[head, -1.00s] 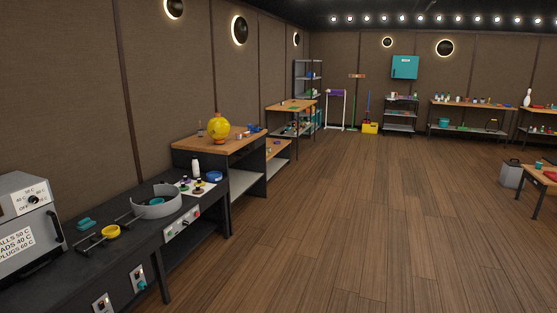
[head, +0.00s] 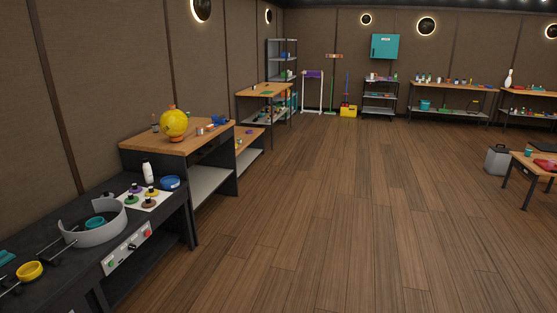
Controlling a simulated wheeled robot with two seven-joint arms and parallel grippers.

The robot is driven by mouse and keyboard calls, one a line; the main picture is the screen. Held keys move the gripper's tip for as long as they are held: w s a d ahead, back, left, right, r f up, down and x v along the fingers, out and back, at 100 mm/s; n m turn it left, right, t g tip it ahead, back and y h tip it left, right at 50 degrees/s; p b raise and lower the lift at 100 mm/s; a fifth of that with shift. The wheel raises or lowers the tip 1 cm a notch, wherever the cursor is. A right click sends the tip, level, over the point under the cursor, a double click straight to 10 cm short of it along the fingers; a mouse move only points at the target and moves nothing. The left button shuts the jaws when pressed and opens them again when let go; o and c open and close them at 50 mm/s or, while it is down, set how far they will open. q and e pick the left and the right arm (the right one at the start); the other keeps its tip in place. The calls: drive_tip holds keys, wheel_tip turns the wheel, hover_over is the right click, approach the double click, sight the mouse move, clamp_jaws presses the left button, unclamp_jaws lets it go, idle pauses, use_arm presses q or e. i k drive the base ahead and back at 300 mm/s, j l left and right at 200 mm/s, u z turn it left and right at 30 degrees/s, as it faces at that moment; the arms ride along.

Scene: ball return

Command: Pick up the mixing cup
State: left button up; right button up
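I cannot tell for sure which thing is the mixing cup. A small teal cup (head: 528,153) stands on the low wooden table at the right. A teal round piece (head: 95,222) sits inside a grey open ring on the dark bench at the left, and a yellow cup-like ring (head: 29,271) lies in front of it. Small containers on the far shelves are too small to make out. Neither of my grippers is in view.
The dark bench (head: 75,255) and wooden-topped workbench (head: 180,146) line the left wall. Shelves and a long table (head: 455,88) stand along the back wall. A grey bin (head: 497,160) is beside the low table (head: 530,164). The middle floor (head: 310,210) is clear.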

sight(200, 130)
drive_tip(key=i, duration=3.35)
drive_tip(key=i+u, duration=0.1)
drive_tip(key=i, duration=0.75)
drive_tip(key=i+l, duration=0.2)
drive_tip(key=i, duration=0.65)
drive_tip(key=j+u, duration=0.05)
